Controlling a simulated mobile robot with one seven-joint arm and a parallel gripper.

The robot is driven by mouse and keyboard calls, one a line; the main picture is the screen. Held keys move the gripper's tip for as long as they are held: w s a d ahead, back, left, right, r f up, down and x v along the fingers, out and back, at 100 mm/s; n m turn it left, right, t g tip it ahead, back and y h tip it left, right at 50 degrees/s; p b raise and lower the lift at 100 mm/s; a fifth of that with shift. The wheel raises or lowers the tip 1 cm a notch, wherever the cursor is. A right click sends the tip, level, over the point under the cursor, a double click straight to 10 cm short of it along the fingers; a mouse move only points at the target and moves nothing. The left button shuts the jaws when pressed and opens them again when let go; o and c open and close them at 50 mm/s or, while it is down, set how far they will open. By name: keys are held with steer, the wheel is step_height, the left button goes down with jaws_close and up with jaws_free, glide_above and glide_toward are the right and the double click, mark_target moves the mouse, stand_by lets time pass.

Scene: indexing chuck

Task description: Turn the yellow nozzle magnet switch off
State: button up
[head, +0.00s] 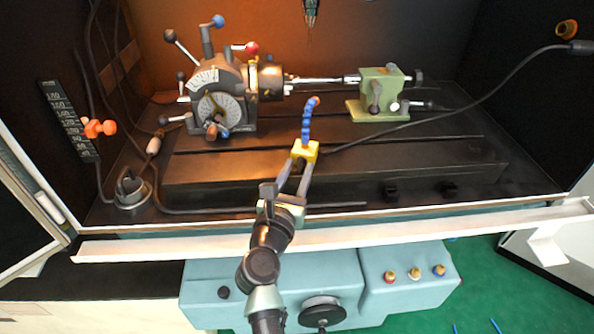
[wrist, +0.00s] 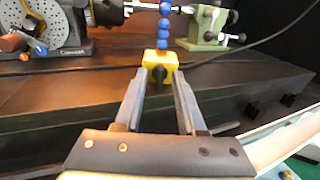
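The yellow nozzle magnet (head: 305,150) is a small block at the front edge of the machine bed. A blue segmented hose with an orange tip (head: 308,120) rises from it. In the wrist view, a dark switch knob (wrist: 159,75) shows on the front face of the yellow block (wrist: 172,58). My gripper (head: 298,166) reaches up to the block from the front. In the wrist view, my gripper's two fingers (wrist: 158,88) are apart, one on each side of the knob. Whether they touch the knob or the block cannot be told.
The indexing chuck (head: 220,100) with its dial and levers stands at the back left of the bed. A green tailstock (head: 378,95) stands at the back right. A black cable (head: 440,118) runs right from near the magnet. A white ledge (head: 400,232) crosses below my arm.

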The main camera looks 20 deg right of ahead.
jaws_close()
steer(key=shift+p, duration=0.3)
steer(key=n+p, duration=0.1)
steer(key=n, duration=0.1)
steer(key=n+p, duration=0.1)
steer(key=p, duration=0.1)
steer(key=shift+a+r+n, duration=0.1)
steer(key=shift+r+n, duration=0.1)
steer(key=shift+n, duration=0.2)
steer(key=n+p, duration=0.3)
steer(key=n, duration=0.2)
steer(key=shift+f, duration=0.1)
steer(key=n+p, duration=0.3)
steer(key=n, duration=0.2)
steer(key=shift+w+a+f+n, duration=0.1)
steer(key=shift+n, duration=0.3)
steer(key=shift+f+n+p, duration=0.15)
steer(key=shift+n+p, duration=0.55)
steer(key=shift+n, duration=1.1)
